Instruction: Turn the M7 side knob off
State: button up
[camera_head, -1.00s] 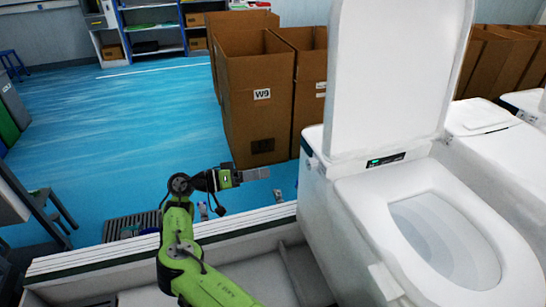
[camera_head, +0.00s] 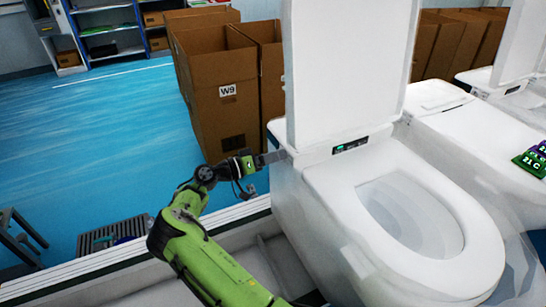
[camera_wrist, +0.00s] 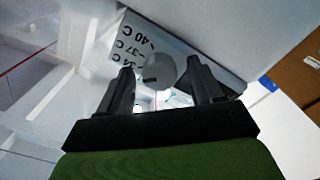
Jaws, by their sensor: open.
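The knob (camera_wrist: 158,73) is a round grey-white dial in the wrist view, beside a white label (camera_wrist: 140,45) with temperature marks such as 40 C and 37 C. My gripper (camera_wrist: 161,66) is open, with one dark finger on each side of the knob in the picture. I cannot tell whether the fingers touch it. In the head view my gripper (camera_head: 272,157) is at the upper left side of the nearest white toilet (camera_head: 310,190), by the hinge of its raised lid (camera_head: 345,70). The knob itself cannot be made out there.
A small panel with a green display (camera_head: 350,146) is behind the seat. Tall cardboard boxes (camera_head: 215,95) stand just behind my gripper. More white toilets (camera_head: 465,135) line up to the right, with green and purple blocks (camera_head: 533,160) on one. Blue floor is open at left.

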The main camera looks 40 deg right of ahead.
jog(key=c, duration=1.1)
jog(key=shift+n+p, duration=1.1)
jog(key=shift+n, duration=2.9)
jog(key=o, duration=1.1)
